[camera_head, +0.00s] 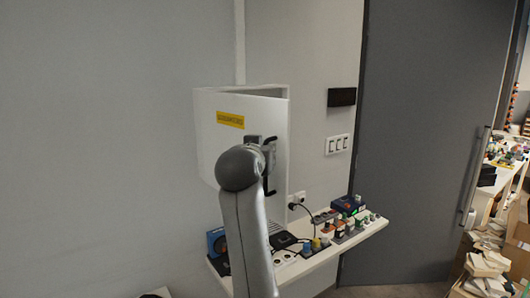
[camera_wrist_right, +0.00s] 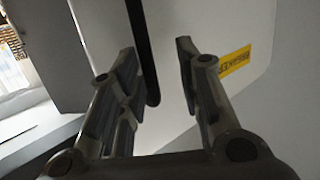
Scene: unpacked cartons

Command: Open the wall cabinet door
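The white wall cabinet (camera_head: 283,120) hangs on the grey wall in the head view. Its door (camera_head: 207,130) carries a yellow label (camera_head: 230,119), also seen in the wrist view (camera_wrist_right: 235,60). A dark wedge at the top suggests the door is slightly ajar, but the gripper and arm hide part of it. The black bar handle (camera_head: 271,170) is on the door's right side. My right gripper (camera_head: 265,143) is at the handle. In the right wrist view, its fingers (camera_wrist_right: 157,65) are apart, with the handle (camera_wrist_right: 148,55) between them, nearer the left finger; contact is unclear. My left gripper is out of view.
A narrow white shelf (camera_head: 345,246) below the cabinet holds several small devices and cables. A black box (camera_head: 341,97) and a switch plate (camera_head: 338,144) are on the wall to the right. Farther right is a large grey door (camera_head: 425,130) with a long handle (camera_head: 474,180).

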